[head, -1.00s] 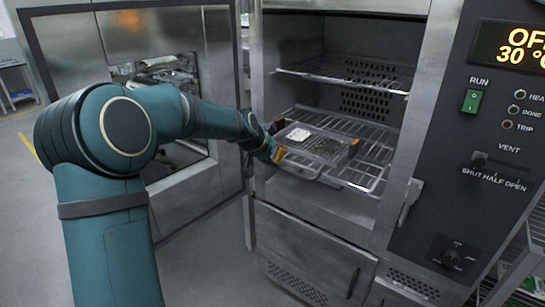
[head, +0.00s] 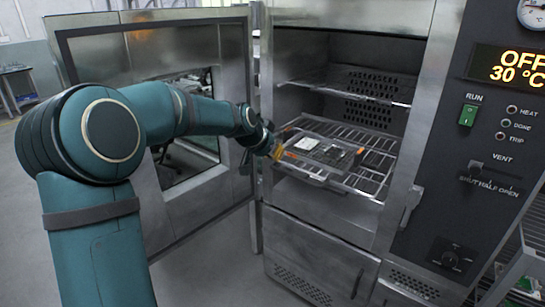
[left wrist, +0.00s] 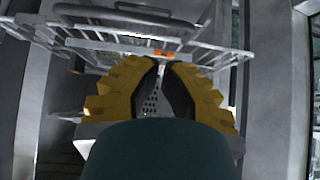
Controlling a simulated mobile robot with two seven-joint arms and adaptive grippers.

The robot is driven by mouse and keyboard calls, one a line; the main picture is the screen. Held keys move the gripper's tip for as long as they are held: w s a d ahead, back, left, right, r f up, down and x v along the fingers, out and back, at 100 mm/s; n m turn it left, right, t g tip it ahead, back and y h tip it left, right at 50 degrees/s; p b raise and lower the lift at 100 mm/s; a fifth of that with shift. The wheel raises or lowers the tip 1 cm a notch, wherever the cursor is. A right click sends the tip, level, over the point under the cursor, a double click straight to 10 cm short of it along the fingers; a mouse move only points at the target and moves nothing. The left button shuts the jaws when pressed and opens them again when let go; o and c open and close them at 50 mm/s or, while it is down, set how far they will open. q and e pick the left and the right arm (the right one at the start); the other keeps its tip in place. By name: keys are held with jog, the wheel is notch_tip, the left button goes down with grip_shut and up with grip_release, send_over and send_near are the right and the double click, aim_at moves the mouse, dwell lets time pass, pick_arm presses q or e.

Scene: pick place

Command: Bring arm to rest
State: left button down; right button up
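My left gripper (head: 277,148) has yellow fingers and is at the left front of the open oven, at rack height. A shallow clear tray (head: 322,150) with orange end grips and small dark and pale items lies on the wire rack just right of it. In the left wrist view my gripper's yellow fingers (left wrist: 161,66) converge at the tips. An orange grip (left wrist: 163,53) shows at or just past those tips. I cannot tell whether the fingers touch it or how far apart they are. My right gripper is not in view.
The oven door (head: 160,120) stands open on the left, behind my arm. An upper rack (head: 350,88) hangs above the tray. The control panel (head: 480,150) is on the right and reads OFF, 30 °C.

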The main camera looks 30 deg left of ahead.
pick_arm(q)
jog(key=s+d+f+n+g+h, duration=0.15)
jog(key=s+d+f, duration=0.25)
jog(key=d+f, duration=0.6)
jog(key=s+d+f+g+h, duration=0.15)
jog(key=s+d+f, duration=0.35)
jog(key=f, duration=0.9)
jog(key=s+d+f+g, duration=0.2)
jog(key=s+d+f, duration=0.4)
jog(key=s, duration=0.3)
jog(key=s+d+f+n+g, duration=0.1)
jog(key=s+d+f+g, duration=0.1)
jog(key=s+d+f, duration=0.4)
jog(key=s, duration=0.4)
jog(key=shift+s+d+f, duration=0.2)
jog(key=shift+d+f, duration=0.1)
jog(key=shift+f, duration=0.1)
